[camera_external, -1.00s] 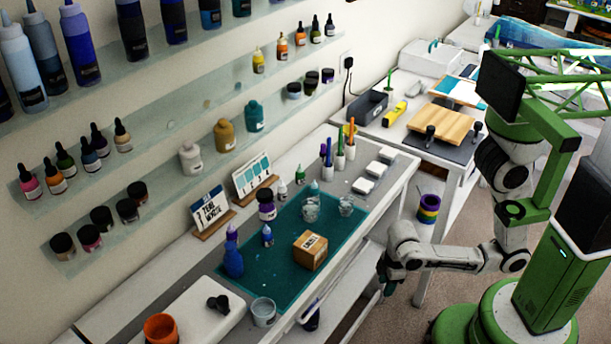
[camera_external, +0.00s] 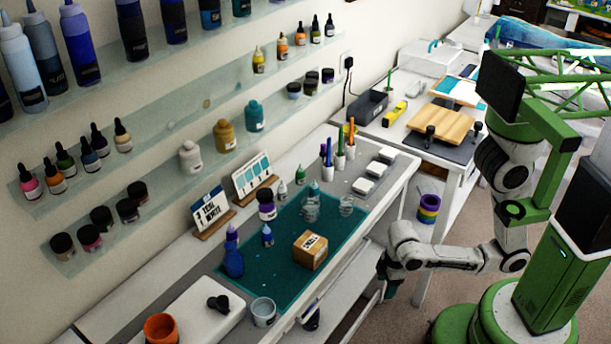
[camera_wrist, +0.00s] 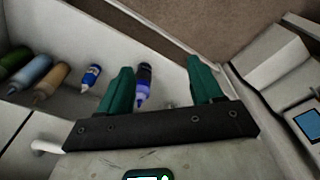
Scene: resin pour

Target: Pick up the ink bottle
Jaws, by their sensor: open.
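My gripper (camera_wrist: 158,68) is open, with its two green fingers spread in the wrist view. It also shows in the external view (camera_external: 387,290), low beside the front of the white workbench. A dark bottle with a blue-purple tip (camera_wrist: 144,84) shows between the fingers, nearer the left one, and does not appear gripped. A small blue and white bottle (camera_wrist: 91,77) is left of the fingers. I cannot tell which of these is the ink bottle. A dark bottle (camera_external: 311,319) also shows below the bench top in the external view.
Several larger bottles, including a tan one (camera_wrist: 50,80), lie at the left in the wrist view on a white surface. The bench top holds a teal mat (camera_external: 245,278), a cardboard box (camera_external: 310,250) and a clear cup (camera_external: 263,311). White panels flank the gripper.

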